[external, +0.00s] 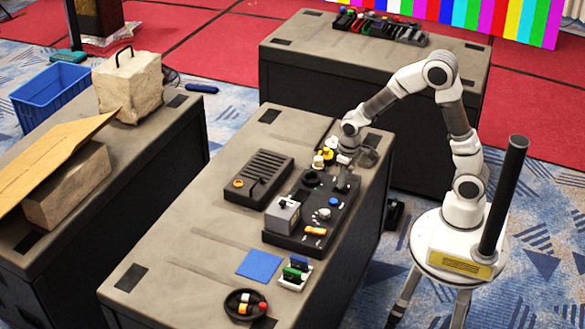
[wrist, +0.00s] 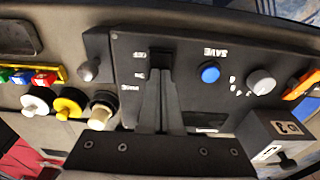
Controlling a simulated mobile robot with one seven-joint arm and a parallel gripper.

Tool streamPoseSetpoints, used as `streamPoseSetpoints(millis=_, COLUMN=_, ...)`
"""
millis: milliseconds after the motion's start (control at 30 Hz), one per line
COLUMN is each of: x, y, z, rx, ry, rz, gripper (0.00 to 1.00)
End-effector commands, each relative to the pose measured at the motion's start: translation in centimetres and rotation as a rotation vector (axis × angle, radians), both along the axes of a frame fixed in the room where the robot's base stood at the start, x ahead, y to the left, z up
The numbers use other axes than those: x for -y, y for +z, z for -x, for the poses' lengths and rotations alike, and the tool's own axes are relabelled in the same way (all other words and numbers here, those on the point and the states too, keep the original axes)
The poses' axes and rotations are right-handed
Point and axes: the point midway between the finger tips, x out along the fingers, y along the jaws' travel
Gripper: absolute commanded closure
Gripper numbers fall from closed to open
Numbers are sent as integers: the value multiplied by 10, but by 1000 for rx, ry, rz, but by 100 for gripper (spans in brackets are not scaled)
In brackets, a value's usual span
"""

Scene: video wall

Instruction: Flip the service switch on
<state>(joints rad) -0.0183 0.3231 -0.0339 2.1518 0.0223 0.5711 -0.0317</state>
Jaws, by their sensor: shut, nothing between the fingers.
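A black control panel (external: 312,212) lies on the near dark table, and it fills much of the wrist view (wrist: 215,50). My gripper (external: 345,180) is over the panel's far right part. In the wrist view its fingers (wrist: 160,85) are together and empty, pointing down at the panel. A dark switch-like part (wrist: 161,60) shows right at the fingertips, beside small white upside-down labels. The fingers partly hide it, so its position and any contact cannot be told. A grey box (wrist: 275,133) with white labels and a dark lever stands on the panel; it also shows in the external view (external: 283,218).
A blue button (wrist: 210,73), a grey knob (wrist: 262,81) and an orange part (wrist: 302,85) sit right of the fingers. White (wrist: 36,100), yellow (wrist: 70,102) and cream (wrist: 102,110) knobs stand close left. A slotted black unit (external: 258,178) lies left of the panel.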

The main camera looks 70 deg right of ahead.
Motion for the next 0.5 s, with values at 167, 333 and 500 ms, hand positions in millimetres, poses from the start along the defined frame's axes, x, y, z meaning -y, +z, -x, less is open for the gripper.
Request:
streamPoseSetpoints(millis=167, x=0, y=1, z=5, rx=0, ry=0, rz=0, gripper=100)
streamPoseSetpoints(millis=333, x=0, y=1, z=5, rx=1, ry=0, rz=0, gripper=100)
streamPoseSetpoints(millis=500, x=0, y=5, z=5, rx=2, ry=0, rz=0, gripper=100)
